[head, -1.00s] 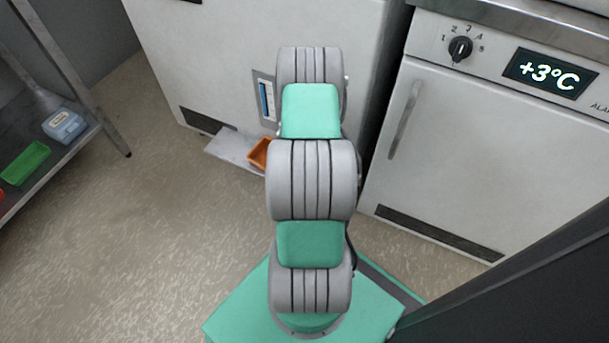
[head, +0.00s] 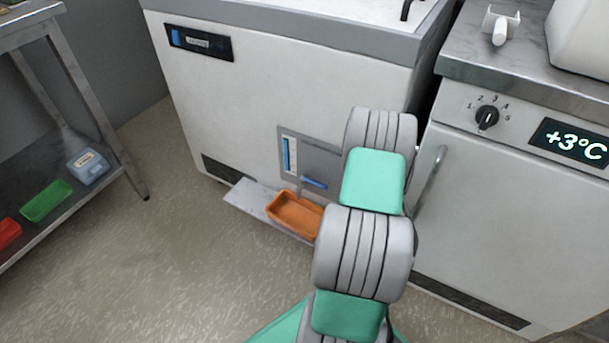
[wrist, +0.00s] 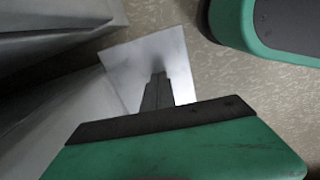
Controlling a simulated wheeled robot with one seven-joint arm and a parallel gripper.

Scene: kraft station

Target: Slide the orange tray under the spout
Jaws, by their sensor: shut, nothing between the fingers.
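The orange tray (head: 291,214) is a small open box. It sits on a flat metal ledge (head: 246,196) low at the front of the white cabinet, partly hidden on its right by my arm. Above it, a grey panel (head: 325,160) carries a blue lever (head: 313,182) and a blue-marked gauge. The gripper is hidden in the head view, and the tray does not show in the wrist view.
A fridge unit (head: 480,220) with a door handle stands close on the right of my arm. A metal shelf rack (head: 95,190) on the left holds green (head: 46,201) and red (head: 8,233) trays and a blue-white box (head: 88,166). The floor between is clear.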

